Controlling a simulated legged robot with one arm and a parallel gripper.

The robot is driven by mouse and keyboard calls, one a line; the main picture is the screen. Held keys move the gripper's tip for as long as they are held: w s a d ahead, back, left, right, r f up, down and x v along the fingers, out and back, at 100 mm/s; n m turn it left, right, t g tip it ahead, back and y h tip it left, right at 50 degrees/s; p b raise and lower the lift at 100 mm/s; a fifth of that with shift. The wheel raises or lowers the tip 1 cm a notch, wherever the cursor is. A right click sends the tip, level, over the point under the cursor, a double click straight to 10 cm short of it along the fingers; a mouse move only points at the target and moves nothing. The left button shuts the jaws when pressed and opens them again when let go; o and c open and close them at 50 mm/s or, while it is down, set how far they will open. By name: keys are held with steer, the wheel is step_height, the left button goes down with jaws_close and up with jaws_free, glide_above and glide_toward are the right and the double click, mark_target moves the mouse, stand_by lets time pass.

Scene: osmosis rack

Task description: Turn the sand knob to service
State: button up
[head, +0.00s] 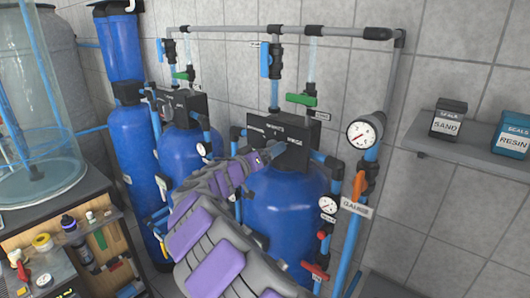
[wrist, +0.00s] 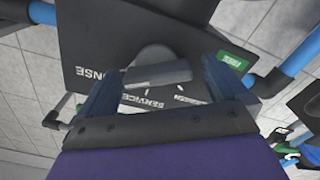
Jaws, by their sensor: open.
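The grey knob (wrist: 158,75) sits on a dark control panel (wrist: 110,35) in the wrist view. I cannot tell which word the knob points at. My gripper (wrist: 160,64) is open, with one blue finger on each side of the knob; contact is not clear. In the head view my gripper (head: 277,152) is at the dark valve head (head: 292,128) on the right blue tank (head: 290,205). My gripper hides the knob there. No sand label shows on this head.
Another blue tank (head: 183,147) with its own valve head stands to the left. Pipes with blue (head: 265,60) and green (head: 301,99) valve handles rise behind. A gauge (head: 364,133) and orange handle (head: 359,186) stand right. SAND and RESIN boxes rest on a shelf (head: 470,150).

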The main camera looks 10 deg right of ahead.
steer(key=shift+d, duration=0.1)
steer(key=shift+d, duration=0.1)
steer(key=shift+c, duration=0.5)
steer(key=c, duration=0.9)
steer(key=shift+n, duration=0.3)
steer(key=n, duration=1.1)
steer(key=shift+f+p, duration=0.1)
steer(key=shift+p, duration=0.3)
steer(key=shift+f, duration=0.1)
